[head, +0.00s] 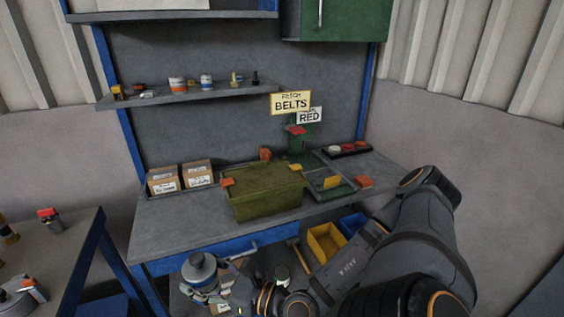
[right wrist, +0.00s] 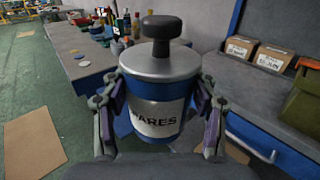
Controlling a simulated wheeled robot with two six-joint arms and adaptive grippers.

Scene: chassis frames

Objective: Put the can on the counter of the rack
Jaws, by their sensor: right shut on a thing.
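The can (right wrist: 157,115) is a blue canister with a silver lid, a black knob on top and a pale label reading "WARES". In the right wrist view it stands upright between the fingers of my right gripper (right wrist: 156,100), which is shut on it. In the head view the can (head: 200,270) is at the lower middle, in front of the rack's front edge and off the counter. My right gripper (head: 215,289) is partly hidden there. The rack's grey counter (head: 165,235) has bare surface at its front left. My left gripper is not in view.
A green crate (head: 265,203) sits mid-counter, with two cardboard boxes (head: 163,180) behind left. A tray (head: 325,183) and a dark strip with red and white pieces (head: 348,150) are to the right. A shelf (head: 200,95) hangs above. Another table (head: 50,260) is at left.

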